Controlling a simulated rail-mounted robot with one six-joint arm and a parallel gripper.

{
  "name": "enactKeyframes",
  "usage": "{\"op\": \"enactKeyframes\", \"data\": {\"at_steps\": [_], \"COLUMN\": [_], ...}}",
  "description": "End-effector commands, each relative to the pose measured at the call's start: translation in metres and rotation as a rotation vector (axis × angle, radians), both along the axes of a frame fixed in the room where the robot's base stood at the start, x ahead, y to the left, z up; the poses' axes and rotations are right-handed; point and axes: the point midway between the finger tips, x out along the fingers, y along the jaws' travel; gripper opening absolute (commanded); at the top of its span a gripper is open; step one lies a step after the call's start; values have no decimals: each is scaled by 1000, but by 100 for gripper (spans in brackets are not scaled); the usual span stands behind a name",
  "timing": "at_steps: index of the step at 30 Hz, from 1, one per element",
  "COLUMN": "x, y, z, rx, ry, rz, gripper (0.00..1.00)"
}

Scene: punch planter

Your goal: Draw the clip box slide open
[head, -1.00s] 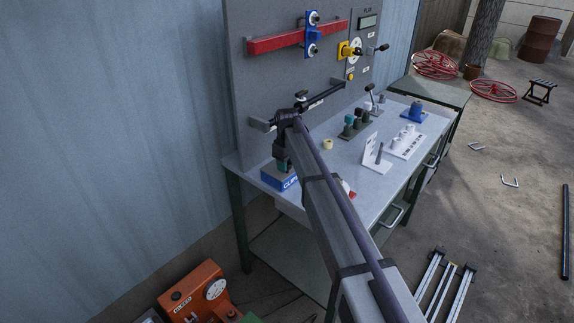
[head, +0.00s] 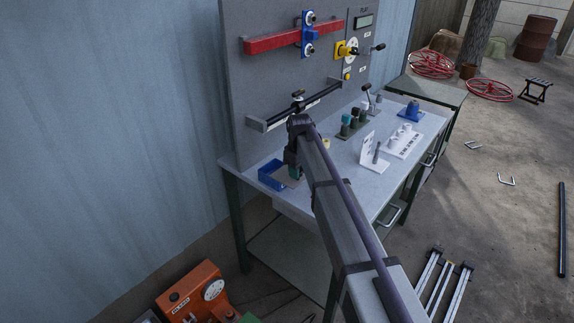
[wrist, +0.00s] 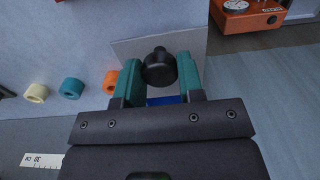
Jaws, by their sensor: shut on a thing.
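The blue clip box (head: 268,177) stands on the bench's near left corner, with its dark inside showing. A pale grey slide plate (head: 289,181) sticks out on its right side. My gripper (head: 295,172) is over this plate, beside the box. In the wrist view, the teal fingers of my gripper (wrist: 160,78) are shut on a round black knob (wrist: 159,67) above the pale plate (wrist: 128,48). A strip of blue (wrist: 162,101) shows between the fingers. My arm and gripper hide part of the plate in the head view.
A grey panel (head: 275,75) with a red bar and a black rail stands behind the bench (head: 345,185). Orange (wrist: 111,80), teal (wrist: 71,87) and cream (wrist: 37,92) rings lie near my gripper. A white stand (head: 372,163) is farther right.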

Motion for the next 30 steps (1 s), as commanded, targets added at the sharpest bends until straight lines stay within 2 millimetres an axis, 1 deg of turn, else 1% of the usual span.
{"op": "enactKeyframes", "data": {"at_steps": [1,4,13,14,15,21,27,30], "x": [-10,-17,-18,-18,-18,-18,-17,-17], "y": [-10,-21,-24,-24,-24,-23,-23,-23], "z": [0,0,0,-1,-1,0,0,4], "rx": [0,0,-3,-2,-2,-1,-1,-1], "ry": [0,0,3,4,4,2,1,1], "rz": [-2,-1,-1,-1,-1,-1,0,0], "gripper": [0,0,0,37,41,60,61,61]}}
